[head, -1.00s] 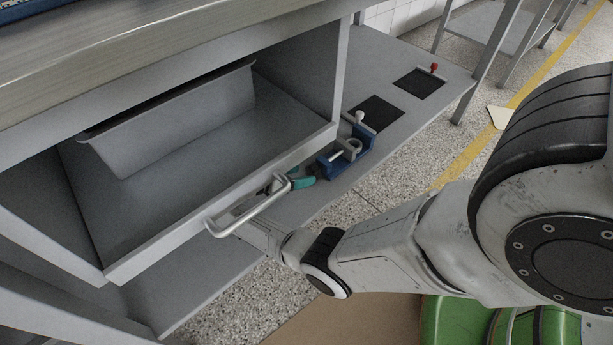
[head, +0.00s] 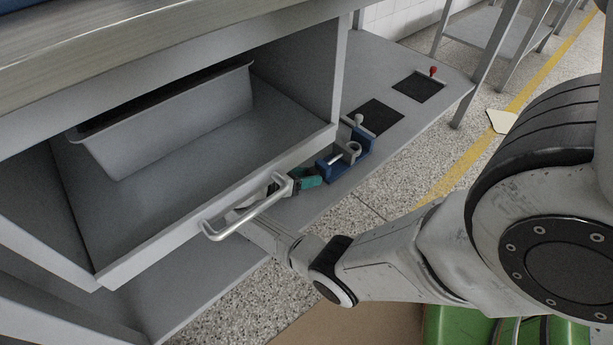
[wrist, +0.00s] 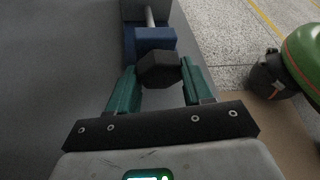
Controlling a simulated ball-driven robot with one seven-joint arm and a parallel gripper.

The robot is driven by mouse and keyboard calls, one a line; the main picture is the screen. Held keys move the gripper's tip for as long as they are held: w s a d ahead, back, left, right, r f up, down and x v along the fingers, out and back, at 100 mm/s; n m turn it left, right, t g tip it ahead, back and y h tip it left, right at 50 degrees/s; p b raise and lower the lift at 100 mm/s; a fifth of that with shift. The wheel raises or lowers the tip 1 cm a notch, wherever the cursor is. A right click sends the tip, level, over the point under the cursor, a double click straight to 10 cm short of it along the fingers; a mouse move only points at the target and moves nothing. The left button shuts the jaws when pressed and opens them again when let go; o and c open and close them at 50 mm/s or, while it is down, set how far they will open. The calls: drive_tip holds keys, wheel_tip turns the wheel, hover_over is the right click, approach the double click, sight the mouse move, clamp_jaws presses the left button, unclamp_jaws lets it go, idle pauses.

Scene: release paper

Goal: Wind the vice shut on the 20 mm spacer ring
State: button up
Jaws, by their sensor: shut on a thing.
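The blue vice (head: 343,166) stands on the low grey shelf, just right of the drawer front. A pale ring (head: 352,148), apparently the spacer ring, is at the vice; whether both jaws touch it is too small to tell. In the wrist view the vice's blue body (wrist: 155,40) and a metal rod (wrist: 150,15) lie ahead. My gripper (head: 309,182) is at the near end of the vice, beside the drawer. In the wrist view its teal fingers (wrist: 158,70) are shut on a dark hexagonal knob (wrist: 159,68) in front of the blue body. The ring is not visible there.
Two dark square pads (head: 376,117) (head: 419,88) lie farther along the shelf, with a red-topped item (head: 433,72) at the far one.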

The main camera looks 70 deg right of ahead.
drive_tip(key=c, duration=0.3)
drive_tip(key=shift+c, duration=0.2)
drive_tip(key=shift+r+p, duration=0.15)
drive_tip(key=shift+p, duration=0.3)
drive_tip(key=shift+a+r+m+t+p, duration=0.15)
drive_tip(key=shift+m+t+p, duration=0.25)
drive_tip(key=shift+p, duration=0.35)
drive_tip(key=shift+s+m+t+p, duration=0.1)
drive_tip(key=shift+m+t+p, duration=0.3)
drive_tip(key=shift+p, duration=0.5)
drive_tip(key=shift+s+m+t+h+p, duration=0.1)
drive_tip(key=shift+m+t+h+p, duration=0.55)
drive_tip(key=shift+m+p, duration=0.45)
drive_tip(key=shift+f+m+t+h, duration=0.3)
drive_tip(key=shift+m+t, duration=0.35)
drive_tip(key=shift+m, duration=0.35)
drive_tip(key=shift+h, duration=0.25)
